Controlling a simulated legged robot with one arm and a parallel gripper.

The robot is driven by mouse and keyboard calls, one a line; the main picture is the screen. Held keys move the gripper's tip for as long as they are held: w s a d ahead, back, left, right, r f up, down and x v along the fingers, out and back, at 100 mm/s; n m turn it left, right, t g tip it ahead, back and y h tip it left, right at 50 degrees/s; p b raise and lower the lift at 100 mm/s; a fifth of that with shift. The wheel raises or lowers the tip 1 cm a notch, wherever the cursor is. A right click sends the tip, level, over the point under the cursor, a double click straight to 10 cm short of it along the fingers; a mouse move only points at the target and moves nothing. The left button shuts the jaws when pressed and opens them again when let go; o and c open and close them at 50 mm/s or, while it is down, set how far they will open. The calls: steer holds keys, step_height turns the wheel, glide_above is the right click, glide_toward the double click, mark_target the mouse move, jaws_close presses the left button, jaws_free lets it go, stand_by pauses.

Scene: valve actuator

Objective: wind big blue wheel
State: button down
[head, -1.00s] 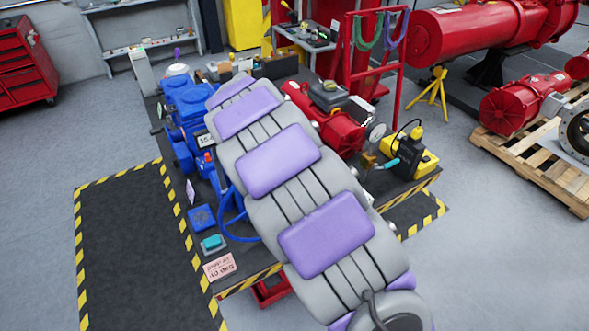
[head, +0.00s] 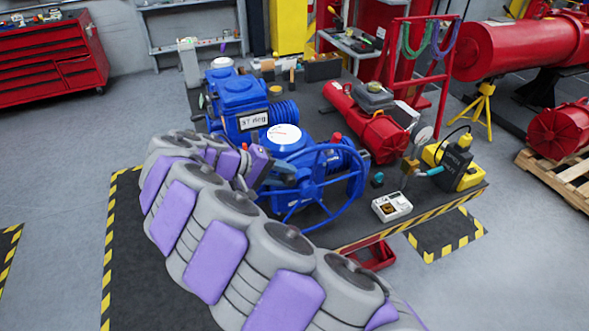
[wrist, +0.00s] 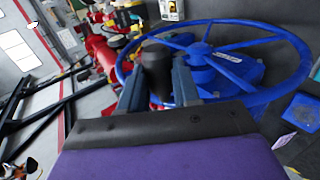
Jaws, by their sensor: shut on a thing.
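The big blue wheel (head: 312,187) is a spoked handwheel on the near side of the blue valve actuator (head: 240,92). In the wrist view the wheel (wrist: 200,50) fills the upper right. My gripper (head: 284,178) is at the wheel's left rim. In the wrist view my gripper (wrist: 158,84) is shut on a dark upright handle (wrist: 157,68) at the rim's near left. The handle is hidden in the head view. A small display (head: 253,121) on the actuator seems to read 37 deg.
A red cylinder (head: 375,132) lies right of the actuator on the dark bench. A white box (head: 392,206) and a yellow-black device (head: 455,165) stand at the bench's right front. My arm covers the bench's left front. A red tool chest (head: 50,62) stands far left.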

steer(key=shift+s+a+f+b, duration=0.15)
steer(key=shift+s+a+f, duration=0.05)
steer(key=shift+a+f, duration=0.25)
steer(key=shift+s+a+f+b, duration=0.15)
steer(key=shift+a+f, duration=0.2)
steer(key=shift+a, duration=0.1)
steer(key=c, duration=1.3)
jaws_free()
steer(key=o, duration=0.5)
steer(key=shift+w+d, duration=0.1)
steer(key=shift+d, duration=0.1)
steer(key=shift+a, duration=0.1)
